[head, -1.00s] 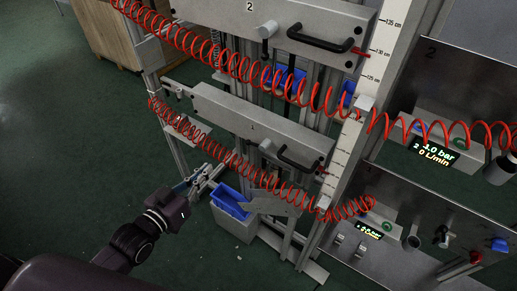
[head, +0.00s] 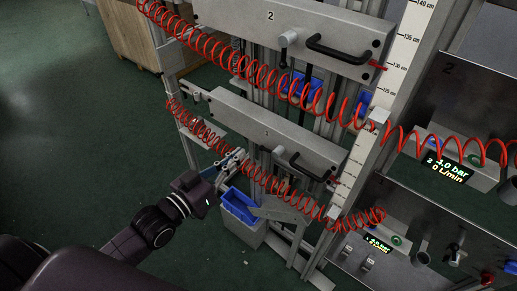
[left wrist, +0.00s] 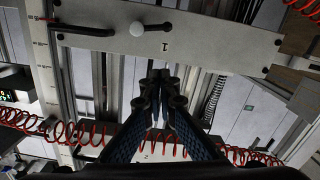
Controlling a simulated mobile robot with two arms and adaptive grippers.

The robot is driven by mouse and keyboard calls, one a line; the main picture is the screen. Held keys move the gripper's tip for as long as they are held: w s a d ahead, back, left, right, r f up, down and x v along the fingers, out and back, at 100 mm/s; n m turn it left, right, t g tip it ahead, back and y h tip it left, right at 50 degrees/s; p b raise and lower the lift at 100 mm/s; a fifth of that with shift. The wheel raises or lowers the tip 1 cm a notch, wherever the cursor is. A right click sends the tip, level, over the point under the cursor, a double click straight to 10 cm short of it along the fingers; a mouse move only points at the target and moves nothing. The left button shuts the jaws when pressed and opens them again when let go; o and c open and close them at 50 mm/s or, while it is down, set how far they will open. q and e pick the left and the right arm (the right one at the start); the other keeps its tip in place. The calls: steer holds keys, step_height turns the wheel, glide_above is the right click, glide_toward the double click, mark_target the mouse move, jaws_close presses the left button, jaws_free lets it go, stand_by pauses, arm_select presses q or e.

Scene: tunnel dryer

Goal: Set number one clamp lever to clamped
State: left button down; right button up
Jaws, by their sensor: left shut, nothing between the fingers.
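The number one unit is a long grey box (head: 240,117) on the lower part of the rack. Its clamp lever (head: 279,152) has a pale round knob and sits left of a black handle (head: 310,169). In the left wrist view the box (left wrist: 210,42) appears upside down with its "1" label; the lever knob (left wrist: 136,28) is near its upper edge. My left gripper (head: 237,160) is shut and empty, in front of and below the box, left of the lever and apart from it. Its fingertips show in the left wrist view (left wrist: 158,78). My right gripper is not in view.
A red coiled hose (head: 215,142) crosses in front of the lower box, close to my left gripper. The number two box (head: 225,18) is above. A blue bin (head: 240,205) stands below. A panel with displays (head: 400,230) is at the right. Open floor lies left.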

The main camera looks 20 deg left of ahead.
arm_select(q)
steer(key=shift+w+d+f+p, duration=0.35)
steer(key=shift+w+d+f, duration=0.3)
steer(key=shift+w, duration=0.6)
steer(key=shift+w+d+f+p, duration=0.3)
steer(key=shift+w+d+f, duration=0.4)
steer(key=shift+w, duration=0.5)
steer(key=shift+w+d+f+p, duration=0.45)
steer(key=shift+w+f, duration=0.35)
steer(key=shift+w, duration=0.45)
steer(key=shift+s, duration=0.1)
